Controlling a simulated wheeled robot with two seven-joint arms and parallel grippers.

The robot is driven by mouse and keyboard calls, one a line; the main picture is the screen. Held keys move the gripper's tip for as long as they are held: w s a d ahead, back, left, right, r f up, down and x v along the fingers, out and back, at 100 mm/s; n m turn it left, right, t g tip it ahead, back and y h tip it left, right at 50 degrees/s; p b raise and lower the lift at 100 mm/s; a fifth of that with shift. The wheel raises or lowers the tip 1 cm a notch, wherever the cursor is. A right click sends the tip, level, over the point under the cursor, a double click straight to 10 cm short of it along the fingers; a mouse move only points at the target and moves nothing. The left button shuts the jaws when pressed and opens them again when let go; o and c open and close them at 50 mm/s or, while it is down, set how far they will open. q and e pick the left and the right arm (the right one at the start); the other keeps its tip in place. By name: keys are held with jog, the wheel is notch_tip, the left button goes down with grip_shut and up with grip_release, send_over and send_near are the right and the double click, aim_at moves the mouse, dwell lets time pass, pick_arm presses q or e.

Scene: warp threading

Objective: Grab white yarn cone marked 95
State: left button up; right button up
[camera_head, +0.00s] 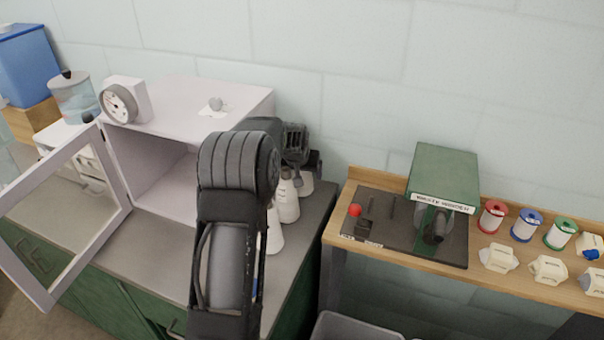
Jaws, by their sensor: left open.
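Several white yarn cones stand on the grey counter, partly behind my left arm. One cone (288,203) is just below my left gripper (296,178), another (274,234) is nearer the front, and a third (306,181) is behind to the right. No number can be read on any of them, so I cannot tell which is marked 95. My left gripper is open and points down at the top of the middle cone. Whether its fingers surround that cone's tip is unclear. My right gripper is out of view.
A white cabinet (180,100) with its door (65,215) open stands left of the cones, with a dial (121,103) on top. A wooden shelf (395,253) at right carries a green winder (443,178), coloured spools (526,225) and small white pieces (548,268).

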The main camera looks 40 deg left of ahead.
pick_arm(q)
jog(key=shift+c, duration=0.2)
jog(key=c, duration=1.7)
jog(key=shift+r, duration=0.2)
notch_tip(320, 180, up, 10)
jog(key=shift+f+b, duration=0.1)
jog(key=shift+b, duration=0.7)
